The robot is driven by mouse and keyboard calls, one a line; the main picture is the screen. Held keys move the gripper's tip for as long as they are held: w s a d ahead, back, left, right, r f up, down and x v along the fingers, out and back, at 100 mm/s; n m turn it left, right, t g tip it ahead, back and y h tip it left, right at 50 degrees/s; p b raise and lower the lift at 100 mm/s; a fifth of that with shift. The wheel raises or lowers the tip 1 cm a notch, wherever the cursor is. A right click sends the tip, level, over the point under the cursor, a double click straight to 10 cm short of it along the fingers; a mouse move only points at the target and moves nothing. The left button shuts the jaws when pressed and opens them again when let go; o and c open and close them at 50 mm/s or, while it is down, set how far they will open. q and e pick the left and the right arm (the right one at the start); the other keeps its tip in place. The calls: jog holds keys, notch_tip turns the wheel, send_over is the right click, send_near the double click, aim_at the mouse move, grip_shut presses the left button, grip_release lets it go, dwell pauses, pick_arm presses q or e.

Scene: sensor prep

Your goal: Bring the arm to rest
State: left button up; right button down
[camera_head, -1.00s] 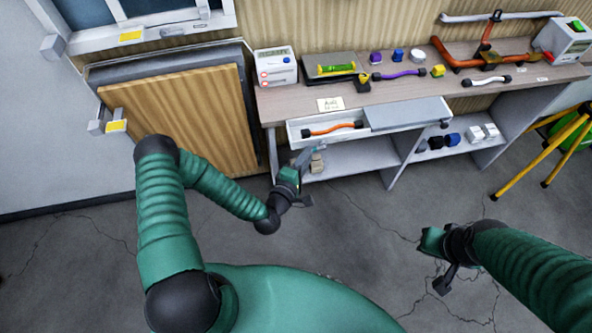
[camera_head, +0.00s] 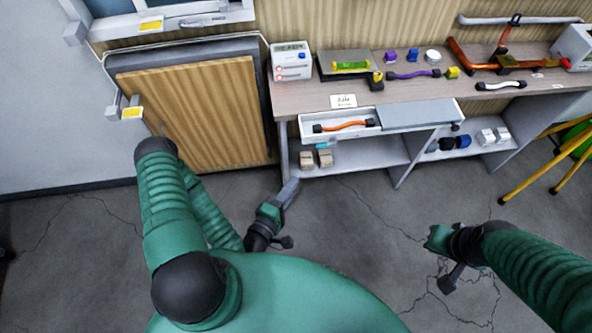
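My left arm comes in from the left and folds back towards my body. Its gripper (camera_head: 285,197) is over the floor, in front of the workbench and below its lower shelf, clear of the bench. I see nothing held in it, but its fingers are too small and edge-on to tell their opening. My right gripper (camera_head: 438,262) is at the lower right over the floor, apart from everything. Its fingers are mostly turned away, so its opening is unclear.
The workbench (camera_head: 300,99) holds sensors, cables and a level. Its open drawer (camera_head: 305,129) contains an orange-handled cable (camera_head: 344,126). A yellow tripod (camera_head: 545,165) stands at right. The floor between is clear.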

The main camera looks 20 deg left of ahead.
pick_arm(q)
notch_tip(320, 180, down, 4)
jog(key=w+a+m+g+h, duration=0.1)
jog(key=a+m+g+h, duration=0.15)
jog(key=m+g, duration=0.95)
jog(key=s+r+m+y, duration=0.2)
jog(key=r+m, duration=0.1)
jog(key=r, duration=0.5)
jog(key=s+d+r+m+g+y, duration=0.1)
jog(key=s+r+m, duration=0.1)
jog(key=r, duration=0.6)
jog(key=shift+s+m+y, duration=0.35)
jog(key=shift+m, duration=0.35)
jog(key=shift+d, duration=0.3)
jog(key=shift+a, duration=0.15)
